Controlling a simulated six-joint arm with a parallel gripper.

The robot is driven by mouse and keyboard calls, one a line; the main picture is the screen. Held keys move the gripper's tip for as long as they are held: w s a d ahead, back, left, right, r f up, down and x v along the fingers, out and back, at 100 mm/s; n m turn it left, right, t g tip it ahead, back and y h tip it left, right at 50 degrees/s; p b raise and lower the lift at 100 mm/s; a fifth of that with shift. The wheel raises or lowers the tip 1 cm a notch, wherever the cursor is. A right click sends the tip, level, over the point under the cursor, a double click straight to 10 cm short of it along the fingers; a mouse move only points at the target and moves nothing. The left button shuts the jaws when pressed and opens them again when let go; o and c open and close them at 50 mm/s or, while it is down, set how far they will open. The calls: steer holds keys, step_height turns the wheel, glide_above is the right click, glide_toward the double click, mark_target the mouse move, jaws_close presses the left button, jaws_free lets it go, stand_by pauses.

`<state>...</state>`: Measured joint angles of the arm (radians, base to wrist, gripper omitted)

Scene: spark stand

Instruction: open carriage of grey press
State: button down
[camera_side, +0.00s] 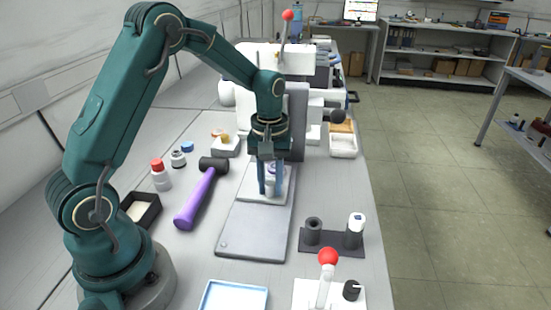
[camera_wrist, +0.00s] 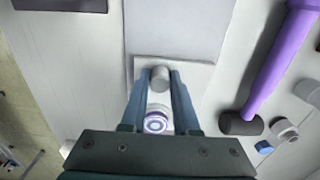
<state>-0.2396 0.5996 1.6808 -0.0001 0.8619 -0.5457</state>
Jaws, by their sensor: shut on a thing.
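The grey press has a long flat base (camera_side: 255,230) running toward the camera and an upright body (camera_side: 297,120) behind. Its carriage is a light plate (camera_side: 281,188) lying over the rear part of the base. In the wrist view the plate (camera_wrist: 200,75) carries a short grey cylindrical knob (camera_wrist: 160,73) and a round white part with a purple ring (camera_wrist: 155,122). My gripper (camera_side: 269,190) points down over the carriage. In the wrist view my gripper (camera_wrist: 161,80) has its blue fingers shut on the knob, one on each side.
A purple-handled mallet (camera_side: 195,200) lies left of the base. A dark holder (camera_side: 333,242) with two cylinders stands to the right. A red-ball lever (camera_side: 328,260) and a blue-rimmed tray (camera_side: 235,296) are in front. The base's front stretch is bare.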

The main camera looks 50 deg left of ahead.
steer(key=s+d, duration=0.9)
steer(key=shift+s+d, duration=0.15)
steer(key=shift+d, duration=0.15)
steer(key=c, duration=0.6)
jaws_free()
steer(key=shift+c, duration=0.2)
steer(key=shift+r, duration=2.6)
